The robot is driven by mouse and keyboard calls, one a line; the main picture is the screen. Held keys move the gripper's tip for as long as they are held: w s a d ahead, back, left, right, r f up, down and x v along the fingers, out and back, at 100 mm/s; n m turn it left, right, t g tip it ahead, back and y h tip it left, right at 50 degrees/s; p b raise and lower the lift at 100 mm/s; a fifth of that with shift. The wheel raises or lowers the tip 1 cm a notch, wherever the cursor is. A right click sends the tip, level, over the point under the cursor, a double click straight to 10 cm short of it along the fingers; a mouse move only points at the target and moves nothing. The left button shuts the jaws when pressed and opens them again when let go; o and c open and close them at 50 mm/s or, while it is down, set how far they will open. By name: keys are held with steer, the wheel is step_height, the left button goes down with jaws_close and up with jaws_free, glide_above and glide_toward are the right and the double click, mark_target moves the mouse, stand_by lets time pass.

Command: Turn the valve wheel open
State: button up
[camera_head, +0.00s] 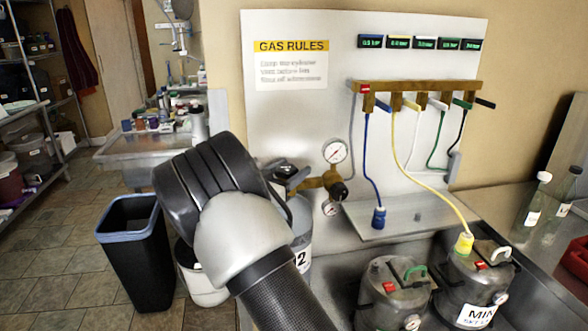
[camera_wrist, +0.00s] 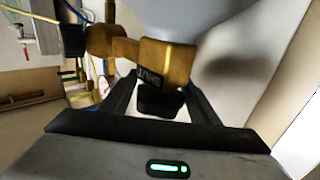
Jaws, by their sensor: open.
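The gas cylinder (camera_head: 301,221) stands behind my arm in the head view, partly hidden. Its brass valve body (camera_wrist: 165,62) bears a tag reading "SHUT" in the wrist view, where the picture appears upside down. The black valve wheel (camera_wrist: 160,101) lies between the two fingers of my gripper (camera_wrist: 160,106), which is open. I cannot tell whether either finger touches the wheel. In the head view my arm hides most of the gripper and wheel.
A brass regulator (camera_head: 322,184) with a pressure gauge (camera_head: 335,151) joins the valve at the right. A wall panel (camera_head: 420,65) carries a hose manifold (camera_head: 412,88). A black bin (camera_head: 136,252) stands at the left.

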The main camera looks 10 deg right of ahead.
steer(key=shift+x, duration=0.85)
steer(key=c, duration=0.8)
